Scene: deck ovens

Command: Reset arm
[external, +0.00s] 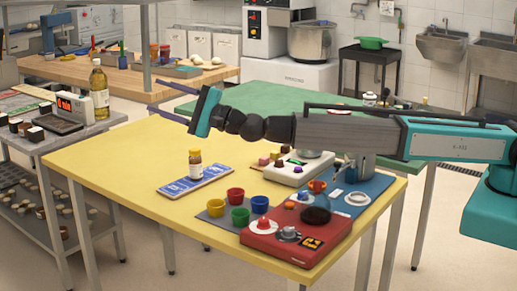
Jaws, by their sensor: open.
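My gripper (173,102) is at the left end of my teal and grey arm (350,131). Its two dark fingers point left and are spread apart, with nothing between them. The arm stretches nearly level from the right edge of the external view. The gripper is raised above the far left part of the yellow table (120,153). It appears clear of everything on the table.
A tall bottle (99,90) stands on the grey cart at left. The table's left part is bare.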

